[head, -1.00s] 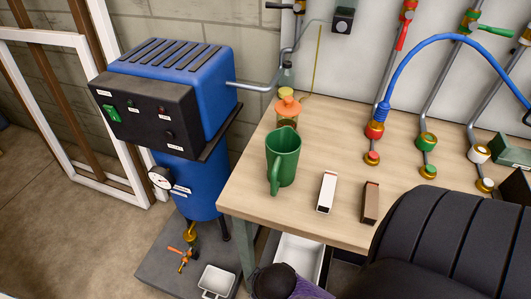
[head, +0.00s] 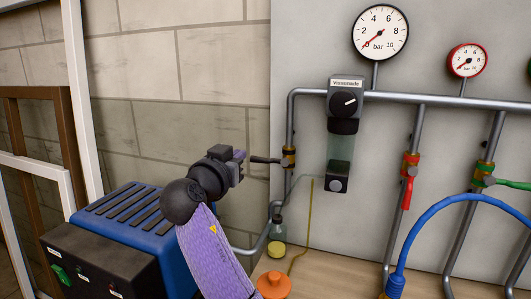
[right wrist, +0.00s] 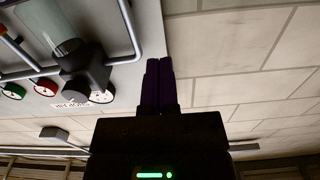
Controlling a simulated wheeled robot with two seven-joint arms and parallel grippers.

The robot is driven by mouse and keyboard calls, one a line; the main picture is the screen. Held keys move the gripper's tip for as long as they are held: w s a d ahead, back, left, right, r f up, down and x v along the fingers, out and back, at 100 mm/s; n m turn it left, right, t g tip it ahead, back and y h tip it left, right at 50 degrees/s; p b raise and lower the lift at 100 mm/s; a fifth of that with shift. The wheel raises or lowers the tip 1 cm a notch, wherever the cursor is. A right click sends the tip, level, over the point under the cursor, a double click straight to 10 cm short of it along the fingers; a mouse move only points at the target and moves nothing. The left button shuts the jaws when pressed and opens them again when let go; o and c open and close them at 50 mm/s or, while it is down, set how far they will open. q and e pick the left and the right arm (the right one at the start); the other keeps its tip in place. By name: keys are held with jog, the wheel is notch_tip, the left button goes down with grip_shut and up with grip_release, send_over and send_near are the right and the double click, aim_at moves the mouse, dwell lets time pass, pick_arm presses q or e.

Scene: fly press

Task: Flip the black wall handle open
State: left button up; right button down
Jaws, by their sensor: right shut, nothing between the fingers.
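The black wall handle (head: 265,160) sticks out to the left, about level, from a brass valve (head: 289,157) on the vertical grey pipe at the left edge of the wall panel. My right gripper (head: 242,156) is shut and empty, just left of the handle's free end. I cannot tell whether it touches the handle. In the right wrist view my shut dark purple fingers (right wrist: 159,85) point at the brick wall beside the panel edge, and the handle does not show. My left gripper is not in view.
A filter unit (head: 340,140) with a dark knob hangs right of the valve, under a large pressure gauge (head: 380,32). A red-handled valve (head: 410,168) and a blue hose (head: 425,218) are further right.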

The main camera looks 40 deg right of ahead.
send_over(269, 161)
jog(key=a, duration=0.3)
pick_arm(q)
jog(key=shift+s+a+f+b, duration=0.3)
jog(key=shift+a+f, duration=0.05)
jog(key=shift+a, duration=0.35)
pick_arm(e)
jog(key=f, duration=0.1)
jog(key=w+f, duration=0.1)
jog(key=f, duration=0.1)
jog(key=shift+w+f, duration=0.15)
jog(key=shift+f, duration=0.15)
